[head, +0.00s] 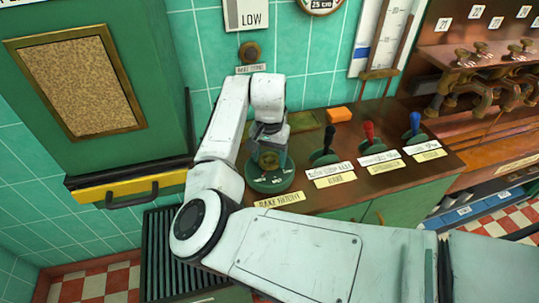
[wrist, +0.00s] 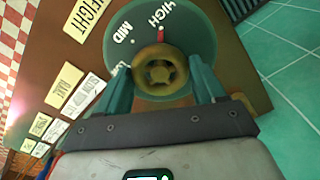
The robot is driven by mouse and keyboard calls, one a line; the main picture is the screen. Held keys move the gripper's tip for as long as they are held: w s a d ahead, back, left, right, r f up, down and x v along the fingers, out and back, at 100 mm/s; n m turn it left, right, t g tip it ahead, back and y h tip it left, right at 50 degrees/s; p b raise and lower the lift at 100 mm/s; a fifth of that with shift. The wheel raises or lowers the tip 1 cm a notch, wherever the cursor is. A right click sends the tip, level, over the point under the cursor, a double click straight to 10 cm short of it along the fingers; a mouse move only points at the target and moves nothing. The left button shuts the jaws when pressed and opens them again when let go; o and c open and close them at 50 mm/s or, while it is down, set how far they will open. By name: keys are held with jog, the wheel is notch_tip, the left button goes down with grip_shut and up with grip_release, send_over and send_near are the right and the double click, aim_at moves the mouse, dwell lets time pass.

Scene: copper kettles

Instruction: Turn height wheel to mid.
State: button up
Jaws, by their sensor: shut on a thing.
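The height wheel is a round brass knob (wrist: 160,72) on a green dial plate (wrist: 195,30) marked HIGH, MID and LOW, the last partly hidden. The wheel's red pointer (wrist: 162,37) lines up with the dot by HIGH. My gripper (wrist: 160,80) is shut on the wheel, one teal finger on each side of it. In the head view my gripper (head: 269,143) reaches down onto the dial plate (head: 270,182) at the left of the counter, behind a yellow RAKE HEIGHT label (head: 278,200).
Black (head: 327,141), red (head: 370,136) and blue (head: 415,125) levers stand on the counter right of the dial. An orange block (head: 341,115) lies behind them. A wall sign (head: 246,16) reads LOW. A green cabinet (head: 95,90) stands at left.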

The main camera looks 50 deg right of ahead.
jog(key=shift+r+n+p, duration=0.15)
jog(key=shift+n+p, duration=0.15)
jog(key=shift+p, duration=0.15)
jog(key=n+p, duration=0.1)
jog(key=p, duration=0.1)
jog(key=shift+s+r+n+p, duration=0.1)
jog(key=shift+r+n+p, duration=0.05)
jog(key=shift+n+p, duration=0.2)
jog(key=n+p, duration=0.2)
jog(key=p, duration=0.1)
jog(key=shift+n, duration=0.35)
jog(key=shift+n+p, duration=1.15)
jog(key=shift+n, duration=0.05)
jog(key=shift+f+n+p, duration=0.2)
jog(key=shift+n+p, duration=0.4)
jog(key=shift+n, duration=0.5)
jog(key=o, duration=1)
jog(key=shift+o, duration=0.2)
